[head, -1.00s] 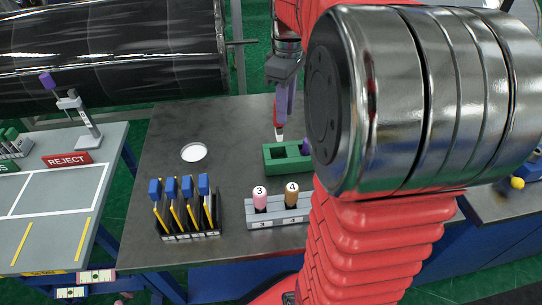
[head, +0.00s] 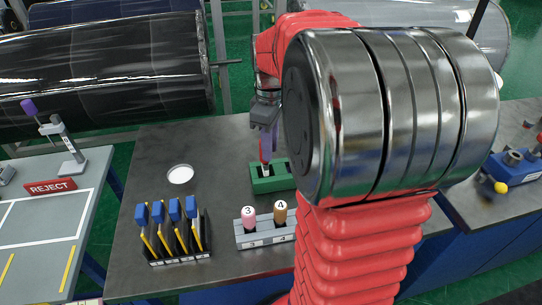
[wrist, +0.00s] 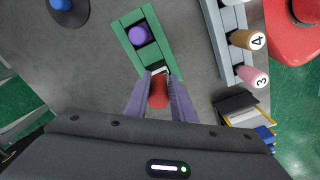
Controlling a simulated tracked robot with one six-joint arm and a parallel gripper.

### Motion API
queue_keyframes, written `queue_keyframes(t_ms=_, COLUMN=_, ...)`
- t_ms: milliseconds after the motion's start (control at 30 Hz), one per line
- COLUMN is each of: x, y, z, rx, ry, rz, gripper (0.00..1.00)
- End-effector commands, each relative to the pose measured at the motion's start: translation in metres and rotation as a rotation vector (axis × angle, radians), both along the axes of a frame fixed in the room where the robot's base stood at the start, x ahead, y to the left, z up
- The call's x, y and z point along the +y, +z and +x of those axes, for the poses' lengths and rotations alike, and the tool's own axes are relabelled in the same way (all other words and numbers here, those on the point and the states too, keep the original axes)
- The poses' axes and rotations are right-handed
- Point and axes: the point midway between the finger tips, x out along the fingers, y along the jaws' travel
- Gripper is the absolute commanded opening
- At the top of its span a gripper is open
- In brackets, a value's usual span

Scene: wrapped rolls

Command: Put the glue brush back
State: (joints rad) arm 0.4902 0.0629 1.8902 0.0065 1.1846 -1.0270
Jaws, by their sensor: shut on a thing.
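The glue brush (wrist: 158,93) has a red handle and a pale tip. My gripper (wrist: 160,98) is shut on it, with a purple finger on each side of the handle. In the head view the brush (head: 266,160) points down at the green holder (head: 275,184), its white tip low over or in the holder's opening. I cannot tell how deep it sits. In the wrist view the tip is at the near end of the holder (wrist: 167,50). A purple-topped thing (wrist: 139,35) stands in the holder's far part.
A grey rack (head: 266,238) with pink and brown numbered pegs stands in front of the holder. A black rack (head: 180,256) of blue-topped tools is to its left. A white disc (head: 180,174) lies on the dark table. Open tabletop lies left of the holder.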

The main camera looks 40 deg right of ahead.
Motion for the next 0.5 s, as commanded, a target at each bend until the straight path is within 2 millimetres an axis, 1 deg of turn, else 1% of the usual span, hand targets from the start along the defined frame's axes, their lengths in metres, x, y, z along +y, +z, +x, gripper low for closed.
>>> queue_keyframes(t_ms=133, x=0.000, y=0.000, z=0.000, rx=0.000, ry=0.001, rz=0.000, gripper=0.00)
queue_keyframes(t_ms=200, x=0.000, y=-0.003, z=0.000, rx=0.001, ry=0.001, rz=0.000, gripper=0.00)
queue_keyframes(t_ms=500, x=0.001, y=-0.036, z=0.000, rx=0.001, ry=0.001, rz=0.000, gripper=0.00)
